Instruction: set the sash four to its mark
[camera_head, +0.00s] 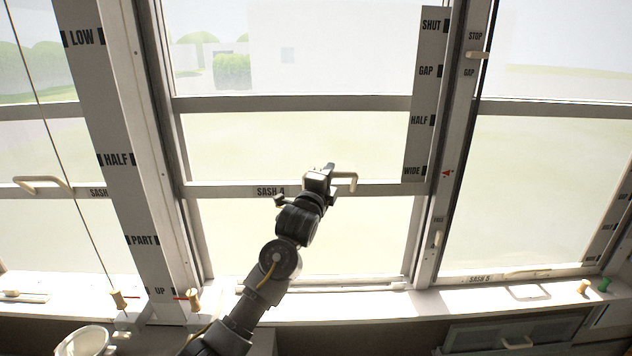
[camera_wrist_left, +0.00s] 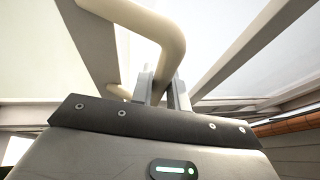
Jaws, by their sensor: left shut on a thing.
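Sash four is the middle window; its label SASH 4 (camera_head: 270,191) is on its lower rail (camera_head: 375,190). A cream handle (camera_head: 347,176) stands out from that rail. My left gripper (camera_head: 322,177) is shut on this handle, covering part of it. In the left wrist view the handle (camera_wrist_left: 150,22) bends down between the gripper's fingers (camera_wrist_left: 164,88). A grey scale plate (camera_head: 426,100) at the sash's right reads SHUT, GAP, HALF and WIDE downward. The rail lies slightly below the WIDE line. My right gripper is not in view.
At the left are another sash's handle (camera_head: 42,184) and a scale board (camera_head: 112,150). Sash 5 (camera_head: 480,279) is at the right, with a small catch (camera_head: 477,55) on the post.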

